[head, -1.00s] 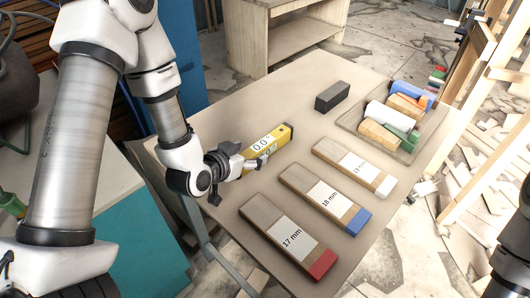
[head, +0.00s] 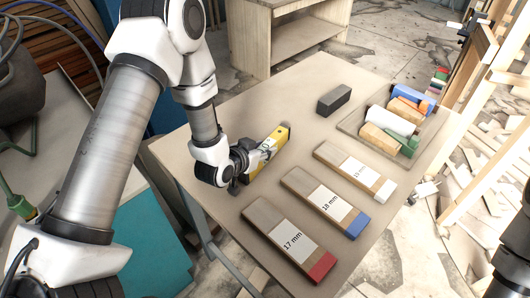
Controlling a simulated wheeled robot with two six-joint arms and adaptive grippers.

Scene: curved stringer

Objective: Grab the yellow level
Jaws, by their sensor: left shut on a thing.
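The yellow level (head: 279,135) is at the left part of the table, beyond the wooden blocks, with its far end showing bright yellow. My left gripper (head: 256,160) is shut on the level near its middle and covers part of its display. I cannot tell whether the level touches the table. My right gripper is not in view; only a dark part of my right arm shows at the right edge.
On the table (head: 225,115) lie three labelled wooden blocks, with red (head: 321,268), blue (head: 357,225) and white (head: 386,189) ends. A dark block (head: 334,99) stands farther back. A tray (head: 349,127) of several coloured pieces is at the right.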

